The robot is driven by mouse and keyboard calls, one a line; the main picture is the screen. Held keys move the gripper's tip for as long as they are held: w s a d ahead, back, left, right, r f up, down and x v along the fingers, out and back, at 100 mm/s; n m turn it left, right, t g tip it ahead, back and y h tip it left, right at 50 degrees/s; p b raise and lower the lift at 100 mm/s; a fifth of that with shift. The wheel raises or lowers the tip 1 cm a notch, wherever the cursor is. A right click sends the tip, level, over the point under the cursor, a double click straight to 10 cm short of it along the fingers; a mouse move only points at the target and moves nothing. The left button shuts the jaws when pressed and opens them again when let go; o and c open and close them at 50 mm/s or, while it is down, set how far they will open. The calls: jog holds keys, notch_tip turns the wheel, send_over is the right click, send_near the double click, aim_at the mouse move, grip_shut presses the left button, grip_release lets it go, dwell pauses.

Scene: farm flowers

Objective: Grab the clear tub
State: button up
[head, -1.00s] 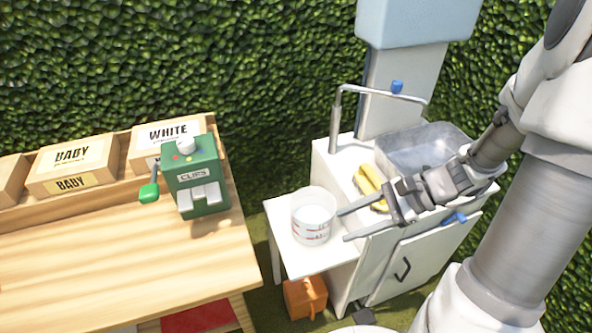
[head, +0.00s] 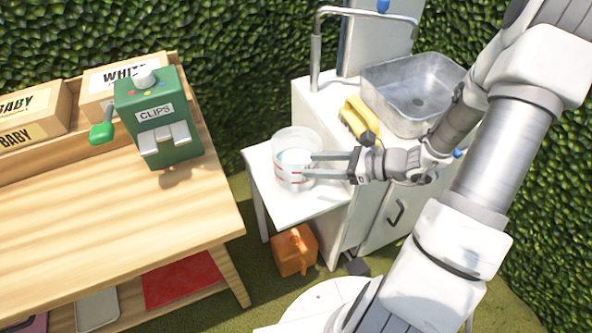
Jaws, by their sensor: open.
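The clear tub (head: 297,141) is a see-through round container with red markings and something white inside. It stands upright on a small white side shelf (head: 318,205) beside the sink cabinet. My gripper (head: 308,165) comes in from the right with its fingers apart and pointing left. The fingertips overlap the tub's near right side in the picture. I cannot tell whether they touch it or are around its wall.
A yellow object (head: 357,120) lies on the cabinet by the metal sink basin (head: 410,85). A green clips machine (head: 158,115) stands on the wooden bench (head: 110,215) to the left.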

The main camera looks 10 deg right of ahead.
aim_at(282, 162)
jog(key=b+x, duration=0.1)
jog(key=x, duration=0.2)
jog(key=b+x, duration=0.1)
jog(key=x, duration=0.1)
jog(key=b+x, duration=0.1)
jog(key=x, duration=0.1)
jog(key=shift+w+d+f, duration=0.1)
jog(key=shift+w, duration=0.25)
jog(key=shift+w+a+f+b, duration=0.1)
jog(key=shift+w+a+b, duration=0.25)
jog(key=shift+a, duration=0.1)
grip_shut()
dwell(0.7)
